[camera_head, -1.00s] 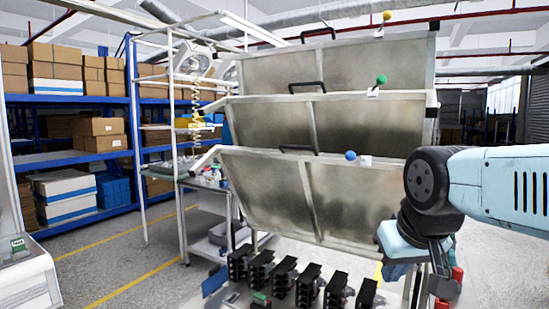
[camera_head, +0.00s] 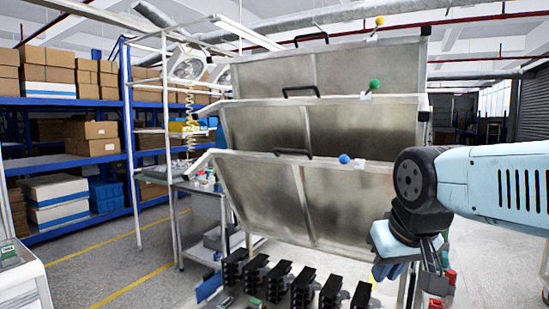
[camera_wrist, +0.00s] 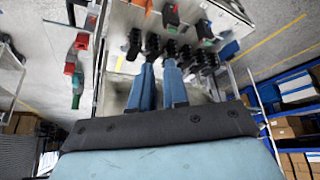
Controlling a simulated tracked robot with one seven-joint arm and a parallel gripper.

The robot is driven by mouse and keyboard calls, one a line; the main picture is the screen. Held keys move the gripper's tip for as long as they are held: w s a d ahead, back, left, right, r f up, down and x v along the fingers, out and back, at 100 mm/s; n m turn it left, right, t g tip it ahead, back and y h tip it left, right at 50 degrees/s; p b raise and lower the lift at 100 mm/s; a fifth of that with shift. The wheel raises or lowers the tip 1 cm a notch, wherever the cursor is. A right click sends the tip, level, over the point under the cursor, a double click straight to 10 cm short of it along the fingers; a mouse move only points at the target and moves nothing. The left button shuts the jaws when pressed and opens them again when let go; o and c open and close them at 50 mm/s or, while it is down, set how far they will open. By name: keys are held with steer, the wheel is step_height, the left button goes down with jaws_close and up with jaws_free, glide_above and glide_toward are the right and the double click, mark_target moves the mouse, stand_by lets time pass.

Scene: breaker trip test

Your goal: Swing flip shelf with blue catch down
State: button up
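Three metal flip shelves hang one above another, tilted up. The lowest (camera_head: 262,200) has a blue ball catch (camera_head: 344,159) at its top edge and a black handle (camera_head: 293,153). The middle shelf (camera_head: 265,127) has a green catch (camera_head: 375,85), the top shelf (camera_head: 272,76) a yellow one (camera_head: 379,20). My gripper (camera_head: 385,270) is low at the right, below and right of the blue catch, apart from it.
A row of black breakers (camera_head: 280,280) stands below the lowest shelf; they also show beyond my fingers in the wrist view (camera_wrist: 185,52). A side bench (camera_head: 205,190) stands left of the shelves. Blue racks with boxes (camera_head: 65,145) are farther left. Floor between is clear.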

steer(key=o, duration=0.4)
steer(key=w+d+r+n+h, duration=0.1)
steer(key=w, duration=0.2)
steer(key=w+r+h, duration=0.1)
steer(key=w+r, duration=0.1)
steer(key=w, duration=0.2)
steer(key=w+d+r+n+h, duration=0.1)
steer(key=w, duration=0.3)
steer(key=shift+d+r+n, duration=0.3)
steer(key=shift+d+r, duration=0.05)
steer(key=n+t+h, duration=0.6)
steer(key=n+t, duration=0.2)
glide_toward(289, 151)
steer(key=x, duration=1)
steer(key=shift+w+d, duration=0.2)
steer(key=shift+w, duration=0.1)
steer(key=shift+c, duration=0.3)
steer(key=shift+f, duration=0.1)
jaws_close()
